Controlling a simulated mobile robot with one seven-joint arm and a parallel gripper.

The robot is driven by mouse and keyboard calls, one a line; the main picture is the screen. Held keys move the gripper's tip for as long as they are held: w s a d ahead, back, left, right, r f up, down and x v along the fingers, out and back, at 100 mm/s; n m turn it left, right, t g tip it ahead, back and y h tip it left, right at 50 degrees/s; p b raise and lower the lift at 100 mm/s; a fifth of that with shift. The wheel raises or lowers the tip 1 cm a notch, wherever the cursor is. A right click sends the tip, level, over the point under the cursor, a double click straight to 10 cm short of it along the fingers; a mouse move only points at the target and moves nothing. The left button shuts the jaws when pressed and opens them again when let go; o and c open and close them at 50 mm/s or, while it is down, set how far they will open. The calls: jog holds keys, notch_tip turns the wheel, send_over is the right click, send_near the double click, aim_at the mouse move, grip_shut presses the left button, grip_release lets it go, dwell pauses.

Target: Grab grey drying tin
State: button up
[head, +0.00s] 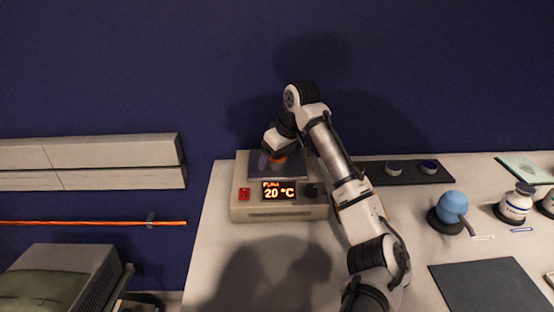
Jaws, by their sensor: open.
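My gripper (272,161) is at the end of my arm, low over the dark top of a hot plate (248,210) at the back of the bench. Its fingers are small and partly lost against the dark plate; it is open. A small orange patch shows beside the fingers. I cannot make out a tin between or under them. Two small round dishes stand on a dark mat right of my arm: one with a greyish top (394,168), one with a bluer top (428,167). I cannot tell if either is the grey drying tin.
The hot plate display (279,191) reads 20 °C. A blue rubber bulb (452,207) and a white labelled jar (516,203) stand on the right. A dark flat mat (491,287) lies at front right. The bench's front left is clear. A blue wall closes the back.

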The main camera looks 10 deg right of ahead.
jog(key=c, duration=1.1)
jog(key=shift+o, duration=0.2)
jog(key=shift+r, duration=0.2)
